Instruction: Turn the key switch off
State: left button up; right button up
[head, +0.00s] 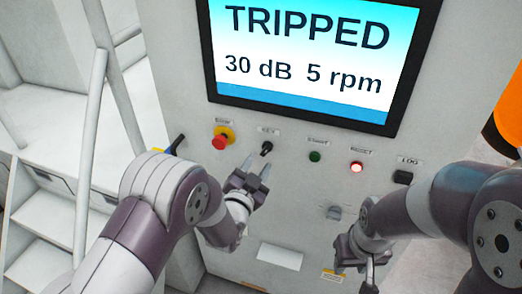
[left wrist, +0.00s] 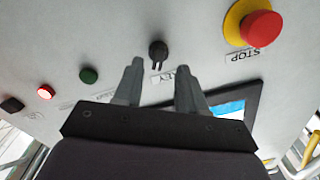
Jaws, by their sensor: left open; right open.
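The key switch (head: 266,147) is a small black knob with a key on the grey panel, under a label reading KEY. My left gripper (head: 256,168) is open just below it, its fingers pointing up toward it. In the left wrist view the key switch (left wrist: 158,49) shows between and just beyond the two spread fingertips (left wrist: 160,66); I see no contact. The exact key angle is hard to read. My right gripper (head: 354,270) hangs low at the right, away from the key, partly hidden by its own wrist.
A red stop button (head: 220,139) on yellow is left of the key. A green button (head: 315,156), a lit red button (head: 357,167) and a black LOG switch (head: 403,177) lie right. The screen (head: 305,55) above reads TRIPPED, 30 dB, 5 rpm. White steps (head: 45,215) stand left.

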aim_at(264, 154)
pick_arm(q)
jog(key=p+x, duration=0.1)
jog(key=x, duration=0.4)
jog(key=shift+s, duration=0.1)
grip_shut()
